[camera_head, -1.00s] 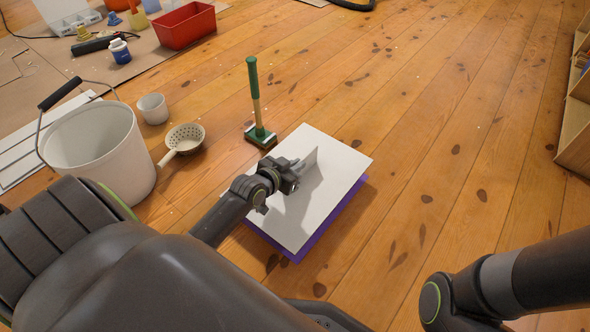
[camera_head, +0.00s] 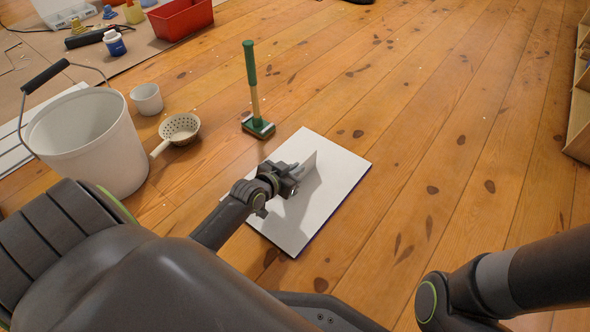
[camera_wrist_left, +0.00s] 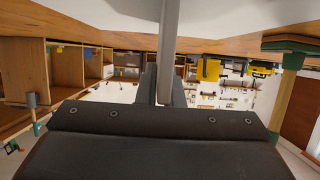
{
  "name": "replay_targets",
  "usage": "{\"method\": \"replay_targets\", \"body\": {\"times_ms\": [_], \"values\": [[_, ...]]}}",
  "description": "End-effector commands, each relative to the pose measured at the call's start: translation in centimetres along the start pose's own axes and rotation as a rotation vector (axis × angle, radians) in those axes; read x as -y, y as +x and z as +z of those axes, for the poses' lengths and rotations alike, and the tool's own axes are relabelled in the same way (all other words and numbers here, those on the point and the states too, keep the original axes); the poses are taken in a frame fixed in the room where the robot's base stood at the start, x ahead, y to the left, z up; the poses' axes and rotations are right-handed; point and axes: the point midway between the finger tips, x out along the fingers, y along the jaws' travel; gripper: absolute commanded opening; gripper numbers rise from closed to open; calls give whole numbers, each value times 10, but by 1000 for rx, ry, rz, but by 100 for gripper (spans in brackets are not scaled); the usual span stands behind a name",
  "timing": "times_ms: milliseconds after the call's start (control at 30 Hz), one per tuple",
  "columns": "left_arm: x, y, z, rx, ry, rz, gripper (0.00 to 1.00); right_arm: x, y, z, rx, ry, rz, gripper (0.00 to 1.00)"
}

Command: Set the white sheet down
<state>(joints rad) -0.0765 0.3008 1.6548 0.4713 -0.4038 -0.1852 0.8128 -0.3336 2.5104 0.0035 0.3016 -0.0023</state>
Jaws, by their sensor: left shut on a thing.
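The white sheet (camera_head: 335,190) lies flat and level on the right of the bucket in the head view, with a thin upright fin (camera_head: 306,163) on its top. A narrow purple edge (camera_head: 322,225) shows under its right side, so it covers a purple thing almost fully. My left gripper (camera_head: 293,177) is over the sheet's middle, shut on the fin. In the left wrist view the fin (camera_wrist_left: 169,45) stands as a pale bar between the fingers. My right gripper is out of view.
A green-handled mallet (camera_head: 252,90) stands just behind the sheet. A white bucket (camera_head: 90,140), a strainer (camera_head: 180,127) and a white cup (camera_head: 147,98) are to the left. A red bin (camera_head: 181,17) is farther back. The floor right of the sheet is clear.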

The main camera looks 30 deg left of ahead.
Motion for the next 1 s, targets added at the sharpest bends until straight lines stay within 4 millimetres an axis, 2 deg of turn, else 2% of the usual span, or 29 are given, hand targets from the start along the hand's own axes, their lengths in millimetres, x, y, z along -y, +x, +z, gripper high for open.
{"method": "replay_targets", "body": {"times_ms": [67,100,233,567,667,767,1000], "values": [[0,1,2,0,0,0,0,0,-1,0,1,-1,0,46],[0,1,2,0,0,0,11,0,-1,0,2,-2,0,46],[0,1,2,0,0,0,28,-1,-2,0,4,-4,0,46],[0,0,0,0,0,0,29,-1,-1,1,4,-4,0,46],[0,-8,-2,2,-1,0,29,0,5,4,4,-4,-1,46],[0,-23,-4,3,-1,-1,29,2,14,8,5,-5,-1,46],[0,-74,-4,4,-1,-1,29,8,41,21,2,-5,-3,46]]}}
